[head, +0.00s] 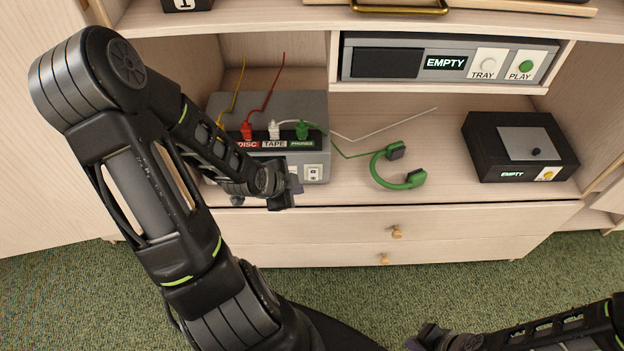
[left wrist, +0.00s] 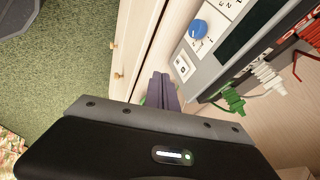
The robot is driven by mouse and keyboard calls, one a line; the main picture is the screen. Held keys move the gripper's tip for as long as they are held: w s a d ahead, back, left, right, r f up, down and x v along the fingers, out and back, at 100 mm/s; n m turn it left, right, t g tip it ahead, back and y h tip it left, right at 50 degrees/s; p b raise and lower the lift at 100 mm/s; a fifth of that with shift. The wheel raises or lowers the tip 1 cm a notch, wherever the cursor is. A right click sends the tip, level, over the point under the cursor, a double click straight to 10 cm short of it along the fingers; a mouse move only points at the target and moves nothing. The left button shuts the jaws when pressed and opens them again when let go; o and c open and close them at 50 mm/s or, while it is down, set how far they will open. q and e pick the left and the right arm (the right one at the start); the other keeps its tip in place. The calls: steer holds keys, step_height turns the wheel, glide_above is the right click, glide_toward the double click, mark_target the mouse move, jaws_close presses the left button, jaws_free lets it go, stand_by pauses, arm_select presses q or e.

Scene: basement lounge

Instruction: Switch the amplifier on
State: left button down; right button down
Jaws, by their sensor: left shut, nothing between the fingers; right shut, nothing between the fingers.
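The amplifier (head: 288,104) is a grey box on the shelf with red, white and green plugs on top, labelled DISC, TAPE and PHONES. My left arm covers part of its front. A white switch plate (head: 314,172) is at its right front; it also shows in the left wrist view (left wrist: 183,67), beside a blue knob (left wrist: 198,29) and a dark display (left wrist: 237,38). My left gripper (head: 294,190) is shut and empty just in front of the amplifier; its fingers (left wrist: 162,90) point close to the switch plate. I cannot tell if they touch. My right gripper (head: 425,339) is shut and empty at the bottom.
Green headphones (head: 402,168) lie on the shelf right of the amplifier, with a cable. A black box (head: 486,150) marked EMPTY stands further right. A grey player (head: 413,43) with TRAY and PLAY buttons is above. Drawers (head: 440,228) are below.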

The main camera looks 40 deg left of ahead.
mark_target(313, 174)
arm_select(q)
steer(key=shift+f, duration=0.1)
steer(key=x, duration=0.3)
steer(key=w+a+b+x, duration=0.1)
steer(key=x, duration=0.3)
steer(key=r+x, duration=0.1)
steer(key=x, duration=0.3)
steer(key=shift+w+a+f, duration=0.15)
steer(key=shift+w+a, duration=0.2)
steer(key=shift+a, duration=0.05)
steer(key=shift+w+a+f, duration=0.1)
steer(key=shift+w+a, duration=0.25)
steer(key=shift+w, duration=0.1)
